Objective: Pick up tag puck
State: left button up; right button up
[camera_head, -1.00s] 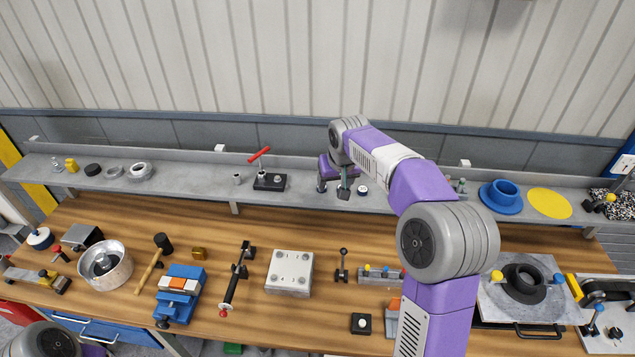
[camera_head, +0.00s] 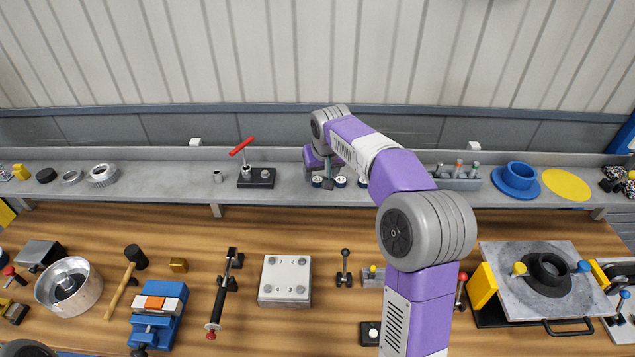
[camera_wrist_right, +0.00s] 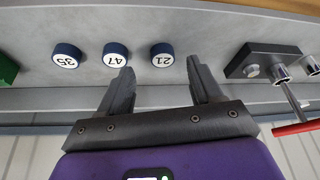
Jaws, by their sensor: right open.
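Three round dark-blue tag pucks with white numbered tops stand in a row on the grey shelf. In the right wrist view they read 21 (camera_wrist_right: 162,54), 47 (camera_wrist_right: 115,53) and 35 (camera_wrist_right: 67,55). In the head view, puck 21 (camera_head: 317,181) is leftmost, puck 47 (camera_head: 340,182) is in the middle and puck 35 (camera_head: 362,182) is partly hidden by my right arm. My right gripper (camera_wrist_right: 160,72) is open and empty, its fingertips just short of puck 21, roughly either side of it. In the head view the gripper (camera_head: 327,182) is small and partly hidden. My left gripper is out of view.
A black stand with a red handle (camera_head: 257,178) is on the shelf beside puck 21; it shows close to one finger in the wrist view (camera_wrist_right: 262,62). A grey tray with small fittings (camera_head: 458,180) and a blue flanged ring (camera_head: 516,181) are farther right. The wall is behind.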

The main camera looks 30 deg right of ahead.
aim_at(318, 181)
jog(key=x, duration=0.4)
jog(key=shift+a, duration=0.1)
jog(key=c, duration=1.1)
notch_tip(318, 181, up, 10)
jog(key=shift+r+p, duration=0.1)
jog(key=shift+p, duration=0.6)
